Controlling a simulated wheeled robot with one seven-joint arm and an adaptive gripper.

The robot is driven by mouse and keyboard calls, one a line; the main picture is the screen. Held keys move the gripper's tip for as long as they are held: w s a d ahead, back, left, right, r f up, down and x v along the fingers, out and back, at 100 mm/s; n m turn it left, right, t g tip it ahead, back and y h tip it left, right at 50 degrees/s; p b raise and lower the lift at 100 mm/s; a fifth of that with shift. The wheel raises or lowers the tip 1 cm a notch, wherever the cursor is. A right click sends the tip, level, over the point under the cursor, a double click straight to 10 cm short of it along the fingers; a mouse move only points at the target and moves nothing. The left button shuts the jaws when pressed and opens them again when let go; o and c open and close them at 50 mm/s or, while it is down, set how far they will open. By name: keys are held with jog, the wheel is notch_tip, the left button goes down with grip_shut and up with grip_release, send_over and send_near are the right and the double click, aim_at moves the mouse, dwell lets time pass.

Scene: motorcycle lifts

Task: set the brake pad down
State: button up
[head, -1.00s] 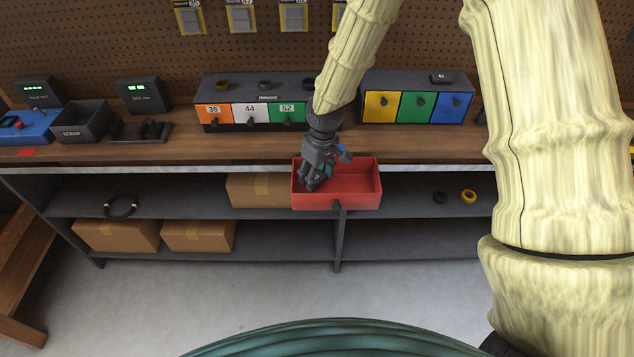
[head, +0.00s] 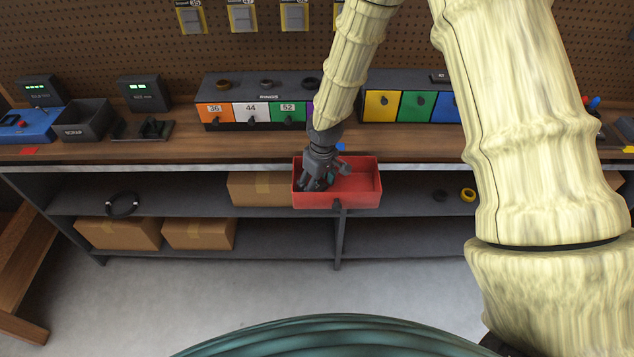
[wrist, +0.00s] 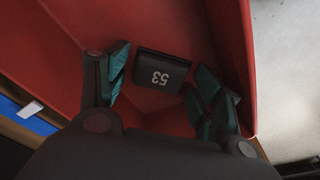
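The brake pad (wrist: 161,70), a dark block marked 53, lies in the red bin between my fingertips in the wrist view. A small gap shows on each side of it, and the fingers look apart from it. My gripper (wrist: 160,88) is open, its teal-padded fingers spread inside the bin. In the head view my gripper (head: 317,184) reaches down into the left part of the red bin (head: 336,201). The pad cannot be made out there; my gripper and the bin's front wall hide that spot.
The bin sits at the wooden bench's (head: 200,150) front edge. Behind are numbered ring drawers (head: 255,113) and coloured drawers (head: 415,105). A scrap bin (head: 85,122) stands left. The bin's right part is empty.

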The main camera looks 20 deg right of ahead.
aim_at(321, 189)
dwell(0.3)
notch_tip(321, 189, up, 12)
jog(key=s+b, duration=0.1)
jog(key=b, duration=0.1)
jog(key=shift+s+d, duration=0.15)
jog(key=shift+d, duration=0.2)
jog(key=shift+r, duration=0.1)
dwell(0.4)
